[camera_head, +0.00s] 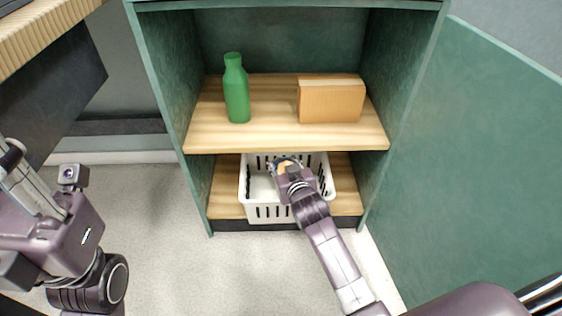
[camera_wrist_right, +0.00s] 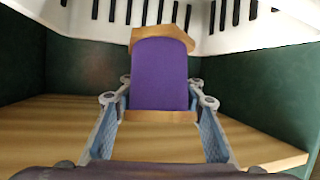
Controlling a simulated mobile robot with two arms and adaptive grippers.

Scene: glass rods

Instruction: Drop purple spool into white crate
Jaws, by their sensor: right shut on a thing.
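The purple spool (camera_wrist_right: 160,75) has wooden end flanges and sits between the fingers of my right gripper (camera_wrist_right: 159,97), which is shut on it. In the head view my right gripper (camera_head: 285,166) reaches into the cabinet's lower bay, over the white crate (camera_head: 269,213); the spool is largely hidden there. The crate is slotted and open-topped, and its slotted wall (camera_wrist_right: 225,38) shows beyond the spool in the wrist view. My left gripper (camera_head: 22,182) is at the left edge of the head view, away from the cabinet, and its fingers are unclear.
A wooden shelf (camera_head: 270,138) lies above the crate and carries a green bottle (camera_head: 237,92) and a tan box (camera_head: 331,103). Green cabinet walls flank the bay, and an open green door (camera_head: 470,170) stands at right. A wooden counter edge (camera_head: 40,32) is at upper left.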

